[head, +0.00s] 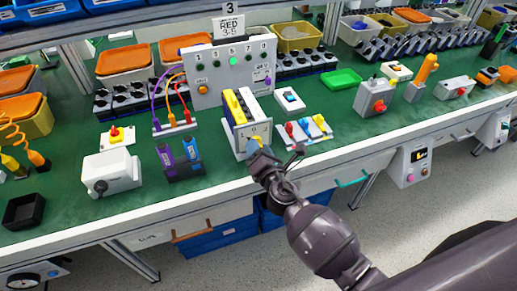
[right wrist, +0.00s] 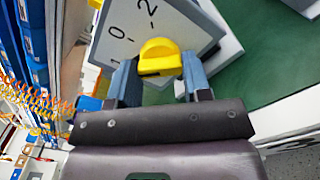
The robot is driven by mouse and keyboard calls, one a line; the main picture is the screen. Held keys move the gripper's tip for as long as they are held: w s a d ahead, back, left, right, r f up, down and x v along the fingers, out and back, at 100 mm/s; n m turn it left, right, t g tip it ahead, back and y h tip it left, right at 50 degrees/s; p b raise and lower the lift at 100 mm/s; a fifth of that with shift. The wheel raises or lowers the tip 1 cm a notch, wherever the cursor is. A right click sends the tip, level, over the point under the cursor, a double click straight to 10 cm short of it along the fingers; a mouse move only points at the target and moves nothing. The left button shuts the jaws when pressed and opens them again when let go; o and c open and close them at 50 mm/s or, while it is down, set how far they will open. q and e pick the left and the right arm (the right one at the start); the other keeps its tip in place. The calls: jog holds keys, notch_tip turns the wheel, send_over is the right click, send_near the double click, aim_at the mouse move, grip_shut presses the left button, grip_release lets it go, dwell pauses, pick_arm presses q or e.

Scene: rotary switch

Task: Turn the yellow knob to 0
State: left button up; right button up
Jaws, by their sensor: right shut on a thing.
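The yellow knob (right wrist: 158,57) sits on the pale front panel (right wrist: 195,30) of its box in the right wrist view. The marks 0 and 2 show on the panel beside it. My right gripper (right wrist: 158,76) is shut on the yellow knob, with one blue finger on each side of it. In the head view the right gripper (head: 260,150) is at the front of the white box (head: 239,144), and it largely hides the knob. The knob's exact pointing direction is hard to tell. My left gripper is not in view.
A blue and purple holder (head: 183,168) stands left of the box. A white plate with coloured switches (head: 304,130) is close on its right. A grey panel with wires and buttons (head: 225,75) stands behind. The green bench top is clear toward the front right.

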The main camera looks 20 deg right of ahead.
jog(key=shift+f+m+b, duration=0.1)
jog(key=shift+m+b, duration=0.25)
jog(key=shift+m, duration=0.85)
jog(key=m+b, duration=0.1)
jog(key=m, duration=0.2)
jog(key=shift+m, duration=0.4)
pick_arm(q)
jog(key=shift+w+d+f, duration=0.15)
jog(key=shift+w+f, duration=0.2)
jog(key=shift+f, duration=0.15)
pick_arm(e)
jog(key=shift+m, duration=1.2)
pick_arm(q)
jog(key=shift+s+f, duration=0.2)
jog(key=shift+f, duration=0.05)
pick_arm(e)
jog(key=o, duration=0.9)
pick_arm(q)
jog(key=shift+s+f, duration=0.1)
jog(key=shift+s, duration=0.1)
